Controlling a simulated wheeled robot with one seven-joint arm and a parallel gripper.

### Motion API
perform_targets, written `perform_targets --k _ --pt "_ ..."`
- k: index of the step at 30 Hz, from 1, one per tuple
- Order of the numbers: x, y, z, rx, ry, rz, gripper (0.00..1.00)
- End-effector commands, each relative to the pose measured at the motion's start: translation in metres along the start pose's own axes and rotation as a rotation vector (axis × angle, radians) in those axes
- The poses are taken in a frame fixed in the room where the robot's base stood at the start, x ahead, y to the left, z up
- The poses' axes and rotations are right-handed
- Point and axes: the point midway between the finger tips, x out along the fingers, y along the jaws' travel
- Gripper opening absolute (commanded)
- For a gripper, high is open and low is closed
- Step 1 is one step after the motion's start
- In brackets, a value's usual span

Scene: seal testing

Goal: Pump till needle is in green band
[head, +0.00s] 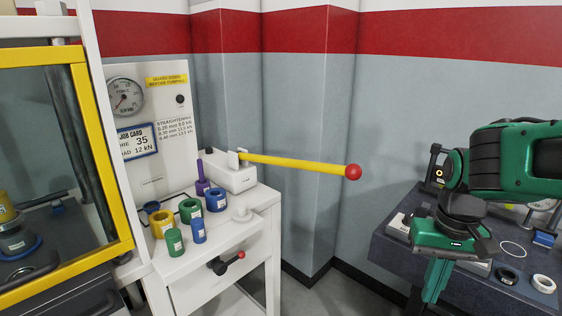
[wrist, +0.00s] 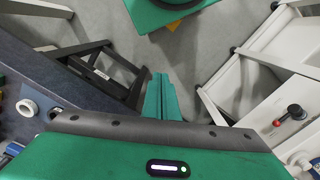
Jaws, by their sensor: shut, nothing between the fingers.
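The yellow pump lever (head: 295,162) with a red ball knob (head: 353,172) sticks out to the right, nearly level, from a white pump block (head: 230,174) on a white cabinet. A round gauge (head: 125,97) is on the white panel at the left. Its red needle shows, but the reading and any green band are too small to tell. My green gripper (head: 436,280) is at the right, apart from the lever, pointing down by the dark bench. In the wrist view my gripper (wrist: 161,78) is shut and empty above the floor.
A yellow-framed guard (head: 118,165) stands at the left. Coloured rings and cylinders (head: 174,242) sit on the cabinet (head: 262,198). A red-knobbed crank (head: 226,263) sticks out of its front. A dark bench (head: 392,250) with small parts is at the right. Floor between is clear.

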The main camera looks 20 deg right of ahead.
Motion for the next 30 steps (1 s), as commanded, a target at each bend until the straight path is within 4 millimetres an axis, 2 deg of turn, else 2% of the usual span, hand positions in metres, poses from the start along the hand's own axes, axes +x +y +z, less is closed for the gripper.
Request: perform_targets --k 2,4,7,11,12,14,15,17,18,19,21,24,30 --pt "-0.004 0.003 0.006 -0.010 0.013 -0.004 0.00" --pt "-0.006 -0.004 0.001 -0.044 0.043 -0.005 0.00" --pt "-0.010 -0.033 -0.024 -0.151 0.117 -0.007 0.00" --pt "-0.026 -0.101 -0.060 -0.343 0.236 -0.051 0.00" --pt "-0.034 -0.125 -0.070 -0.400 0.266 -0.075 0.00" --pt "-0.048 -0.161 -0.080 -0.479 0.299 -0.115 0.00" --pt "-0.059 -0.185 -0.087 -0.528 0.314 -0.144 0.00" --pt "-0.080 -0.217 -0.096 -0.595 0.322 -0.190 0.00" --pt "-0.097 -0.236 -0.103 -0.637 0.319 -0.218 0.00" --pt "-0.109 -0.245 -0.108 -0.663 0.313 -0.234 0.00" --pt "-0.137 -0.258 -0.119 -0.718 0.291 -0.257 0.00" --pt "-0.173 -0.263 -0.136 -0.798 0.259 -0.261 0.00" --pt "-0.233 -0.246 -0.169 -0.957 0.217 -0.196 0.00"
